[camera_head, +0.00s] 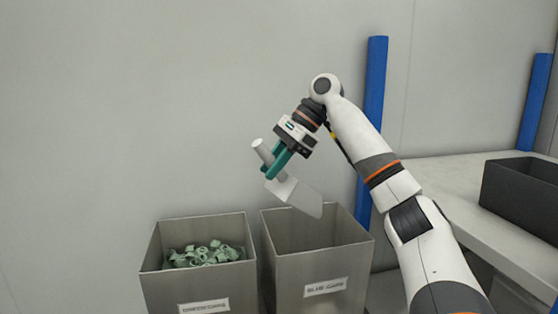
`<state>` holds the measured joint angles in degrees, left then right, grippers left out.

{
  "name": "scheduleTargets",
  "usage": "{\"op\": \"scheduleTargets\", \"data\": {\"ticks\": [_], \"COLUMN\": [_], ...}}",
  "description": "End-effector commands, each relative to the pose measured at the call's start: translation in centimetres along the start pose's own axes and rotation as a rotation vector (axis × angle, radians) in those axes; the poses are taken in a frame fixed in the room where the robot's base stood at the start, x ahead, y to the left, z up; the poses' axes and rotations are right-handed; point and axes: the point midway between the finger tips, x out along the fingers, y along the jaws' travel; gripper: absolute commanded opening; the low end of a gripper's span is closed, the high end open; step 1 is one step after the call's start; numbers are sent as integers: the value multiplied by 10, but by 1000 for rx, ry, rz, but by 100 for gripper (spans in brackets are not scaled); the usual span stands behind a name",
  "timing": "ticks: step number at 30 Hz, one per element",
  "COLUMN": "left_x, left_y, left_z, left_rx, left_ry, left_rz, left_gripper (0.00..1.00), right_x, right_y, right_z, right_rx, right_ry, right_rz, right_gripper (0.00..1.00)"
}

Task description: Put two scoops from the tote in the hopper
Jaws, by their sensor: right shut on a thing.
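My right gripper (277,165) has teal fingers and is shut on a pale grey scoop (297,195). The scoop's round handle sticks up to the left of the fingers. Its flat body slants down to the right, over the opening of the right-hand metal hopper (325,264), whose label seems to read "BLUE CAPS". No caps show on or falling from the scoop. The inside bottom of this hopper is hidden. A dark tote (515,205) stands on the bench at the right; its contents are not visible. My left gripper is out of view.
A second metal hopper (165,288), seemingly labelled "GREEN CAPS", stands close on the left and holds several pale green caps (205,254). A blue post (374,110) rises behind my right arm. The pale bench (440,178) lies to the right. The wall behind is plain.

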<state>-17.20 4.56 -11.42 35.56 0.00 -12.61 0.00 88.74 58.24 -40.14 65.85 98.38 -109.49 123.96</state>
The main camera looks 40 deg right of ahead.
Motion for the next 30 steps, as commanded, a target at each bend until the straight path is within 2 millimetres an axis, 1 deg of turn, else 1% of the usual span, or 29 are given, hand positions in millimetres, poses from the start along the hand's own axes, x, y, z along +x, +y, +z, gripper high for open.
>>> {"op": "scheduleTargets", "data": {"ticks": [3, 9, 16, 20, 27, 30], "left_x": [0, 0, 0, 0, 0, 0], "left_y": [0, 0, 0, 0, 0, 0], "left_z": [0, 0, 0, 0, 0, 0], "left_rx": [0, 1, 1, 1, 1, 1], "left_ry": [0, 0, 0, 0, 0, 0], "left_rz": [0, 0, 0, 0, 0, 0], "left_gripper": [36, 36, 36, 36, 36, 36], "right_x": [6, 17, 24, 29, 47, 53], "right_y": [-2, -5, -8, -9, -13, -14], "right_z": [4, 17, 30, 31, 29, 29], "right_rx": [-23, -46, -59, -69, -111, -122], "right_ry": [-107, -259, -354, -402, -609, -672], "right_rz": [11, 12, 5, 5, 19, 22], "right_gripper": [0, 0, 0, 0, 0, 0]}}
